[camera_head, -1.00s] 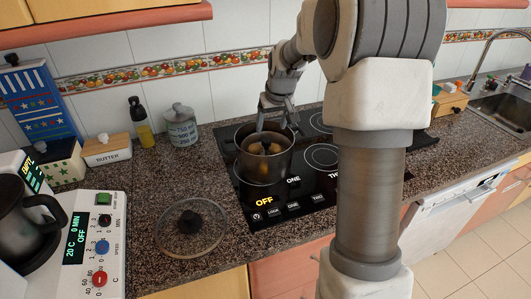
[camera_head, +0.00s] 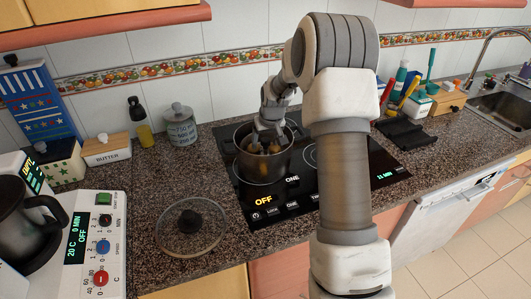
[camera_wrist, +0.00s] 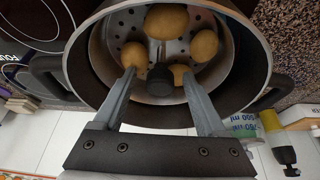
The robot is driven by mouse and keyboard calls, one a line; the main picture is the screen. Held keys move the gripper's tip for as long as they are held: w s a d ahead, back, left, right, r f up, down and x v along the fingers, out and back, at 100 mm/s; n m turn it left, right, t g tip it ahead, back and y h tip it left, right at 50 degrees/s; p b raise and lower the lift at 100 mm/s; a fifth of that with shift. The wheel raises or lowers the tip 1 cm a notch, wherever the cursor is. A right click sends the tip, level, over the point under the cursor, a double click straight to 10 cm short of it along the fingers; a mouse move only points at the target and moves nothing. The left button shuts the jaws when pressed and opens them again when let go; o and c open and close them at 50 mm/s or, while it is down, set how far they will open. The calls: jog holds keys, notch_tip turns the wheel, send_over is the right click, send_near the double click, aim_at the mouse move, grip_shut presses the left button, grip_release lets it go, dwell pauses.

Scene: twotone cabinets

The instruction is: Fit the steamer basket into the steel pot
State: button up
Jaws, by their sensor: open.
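The steel pot (camera_head: 262,172) stands on the black cooktop, and its rim (camera_wrist: 256,62) fills much of the wrist view. The perforated steamer basket (camera_wrist: 127,20) is inside the pot, with several round yellow-brown potatoes (camera_wrist: 166,21) in it. A central post with a black knob (camera_wrist: 160,82) rises from the basket. My gripper (camera_wrist: 159,74) is open, pointing down into the pot, with one finger on each side of the knob. In the head view my gripper (camera_head: 268,147) hides part of the pot's inside. I cannot tell whether the basket sits fully down.
A glass lid (camera_head: 190,228) lies on the counter left of the cooktop (camera_head: 250,208). Coloured utensils (camera_head: 406,92) are at the right. A white kitchen machine (camera_head: 95,240) is front left.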

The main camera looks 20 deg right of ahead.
grip_shut()
dwell(0.3)
jog(key=shift+r, duration=0.15)
notch_tip(320, 180, up, 10)
jog(key=shift+f, duration=0.1)
notch_tip(320, 180, up, 9)
jog(key=p, duration=0.7)
jog(key=shift+w+a+p, duration=0.15)
jog(key=shift+a+p, duration=0.1)
jog(key=shift+p, duration=0.05)
jog(key=shift+f, duration=0.1)
